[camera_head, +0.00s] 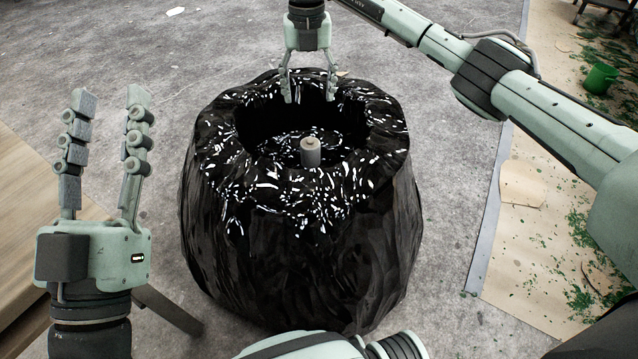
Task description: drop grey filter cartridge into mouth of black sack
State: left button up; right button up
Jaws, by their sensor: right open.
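The black sack (305,245) stands on the floor in the middle of the view, its round mouth open upward. The small grey filter cartridge (310,153) is upright within the mouth's outline, near its front side; what it rests on, if anything, I cannot tell. My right gripper (308,98) is over the far part of the mouth, fingers pointing down, open and empty. It is apart from the cartridge. My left gripper (110,98) is left of the sack, fingers pointing up, spread apart and empty.
A wooden table (25,225) is at the left edge. On the right, brown sheeting (520,255) with green scraps covers the floor, and a green bucket (599,78) stands there. Grey floor (150,50) around the sack is mostly clear.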

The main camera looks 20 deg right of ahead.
notch_tip(320, 180, up, 12)
dwell(0.6)
dwell(0.4)
